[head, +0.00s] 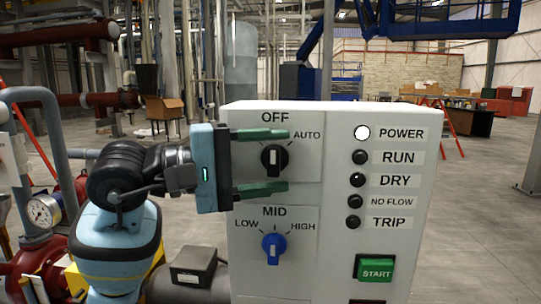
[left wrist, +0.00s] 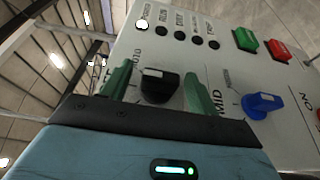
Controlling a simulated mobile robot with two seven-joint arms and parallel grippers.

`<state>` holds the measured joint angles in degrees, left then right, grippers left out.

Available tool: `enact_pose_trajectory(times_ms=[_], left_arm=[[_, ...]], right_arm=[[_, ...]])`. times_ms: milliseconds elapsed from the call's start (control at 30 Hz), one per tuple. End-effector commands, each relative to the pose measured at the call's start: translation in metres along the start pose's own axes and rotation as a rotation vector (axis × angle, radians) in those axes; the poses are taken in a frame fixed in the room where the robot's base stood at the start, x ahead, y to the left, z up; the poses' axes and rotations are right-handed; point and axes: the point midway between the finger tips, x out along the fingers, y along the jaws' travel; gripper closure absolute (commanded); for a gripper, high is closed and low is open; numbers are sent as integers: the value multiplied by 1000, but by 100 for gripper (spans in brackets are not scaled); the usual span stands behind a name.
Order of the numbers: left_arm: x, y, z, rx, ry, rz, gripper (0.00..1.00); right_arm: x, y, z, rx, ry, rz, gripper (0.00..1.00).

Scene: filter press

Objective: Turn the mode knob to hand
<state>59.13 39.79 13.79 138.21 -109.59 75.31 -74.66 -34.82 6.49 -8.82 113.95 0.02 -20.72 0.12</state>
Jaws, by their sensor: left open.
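The mode knob (head: 274,158) is a black rotary knob on the upper left of the white control panel. Its white mark stands upright, toward the OFF label (head: 275,117). AUTO is printed to its upper right; the area to its upper left is covered by my gripper. My left gripper (head: 285,160) is open, with one green finger above the knob and one below. In the left wrist view the black knob (left wrist: 159,86) sits between the two spread fingers, with a gap visible on each side. My right gripper is not in view.
A blue LOW/MID/HIGH knob (head: 274,248) sits just below the lower finger, its mark toward MID. To the right are a lit POWER lamp (head: 362,133), several dark lamps and a green START button (head: 375,268). A red button (left wrist: 279,51) shows in the left wrist view.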

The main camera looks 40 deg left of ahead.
Motion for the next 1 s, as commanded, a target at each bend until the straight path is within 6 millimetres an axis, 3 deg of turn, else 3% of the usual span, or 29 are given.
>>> enact_pose_trajectory(times_ms=[400, 733, 1000], left_arm=[[7, 0, 0, 0, 0, -1, 41], [7, -1, 0, 0, 0, -1, 84], [8, -3, 0, -11, 0, 23, 85]], right_arm=[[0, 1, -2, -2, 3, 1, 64], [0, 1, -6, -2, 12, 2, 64], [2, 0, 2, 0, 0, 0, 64]])
